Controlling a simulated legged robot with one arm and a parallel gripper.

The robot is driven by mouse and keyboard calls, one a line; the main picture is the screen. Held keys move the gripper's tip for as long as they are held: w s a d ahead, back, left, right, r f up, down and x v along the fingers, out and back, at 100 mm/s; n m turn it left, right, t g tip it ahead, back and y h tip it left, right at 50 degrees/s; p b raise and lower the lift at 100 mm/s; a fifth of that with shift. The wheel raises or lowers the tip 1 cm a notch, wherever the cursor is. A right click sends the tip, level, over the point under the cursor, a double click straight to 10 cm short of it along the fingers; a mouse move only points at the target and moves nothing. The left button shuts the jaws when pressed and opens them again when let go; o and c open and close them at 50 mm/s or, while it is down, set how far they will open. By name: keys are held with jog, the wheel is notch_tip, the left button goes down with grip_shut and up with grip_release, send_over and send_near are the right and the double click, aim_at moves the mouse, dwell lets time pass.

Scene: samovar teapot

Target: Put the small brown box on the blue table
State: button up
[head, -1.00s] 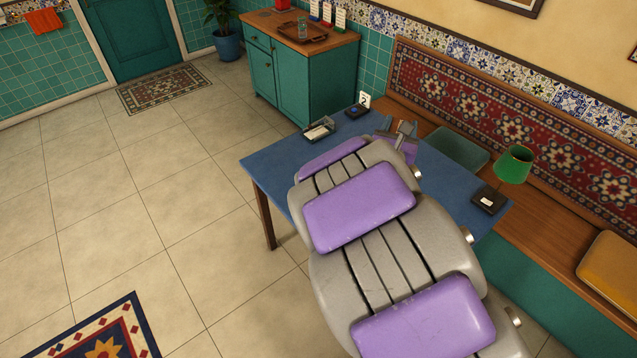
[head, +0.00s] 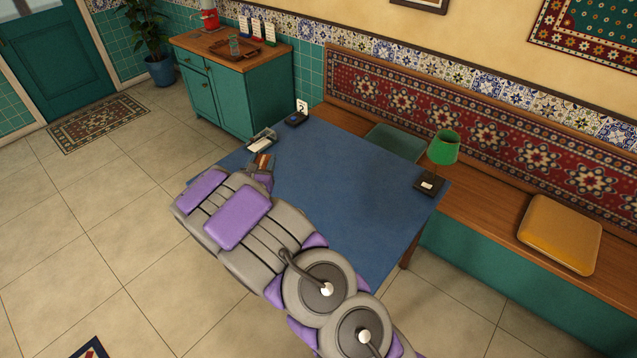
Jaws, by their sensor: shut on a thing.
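The small brown box (head: 264,160) is in my gripper (head: 260,167), partly hidden by the fingers. My gripper is shut on it. In the head view they appear over the far left part of the blue table (head: 335,190), just in front of a small clear tray. I cannot tell whether the box touches the tabletop. My arm covers the table's left and near edges.
A clear tray with a white item (head: 260,142) and a dark small box (head: 296,118) stand at the table's far end. A green lamp (head: 443,147) stands at the right corner. The table's middle is clear. A bench (head: 480,205) runs along the wall.

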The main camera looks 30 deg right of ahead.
jog(key=s+d+f+m+g+h+p, duration=0.1)
jog(key=s+d+f+m+g+h, duration=0.25)
jog(key=d+f, duration=0.6)
jog(key=s+d+f+m+g+h, duration=0.3)
jog(key=s+d+f+g, duration=0.15)
jog(key=f, duration=0.95)
jog(key=s+d, duration=0.1)
jog(key=d, duration=0.4)
jog(key=s+d+b, duration=0.1)
jog(key=d, duration=0.4)
jog(key=d+f, duration=0.1)
jog(key=d, duration=0.4)
jog(key=shift+s+d, duration=0.3)
jog(key=shift+s, duration=0.1)
jog(key=shift+d+f+b, duration=0.2)
jog(key=shift+f+b, duration=0.1)
jog(key=shift+f, duration=0.6)
jog(key=shift+d+f+b, duration=0.2)
jog(key=shift+f+b, duration=0.1)
jog(key=shift+f, duration=0.55)
jog(key=shift+f, duration=0.15)
jog(key=o, duration=1)
jog(key=shift+o, duration=0.2)
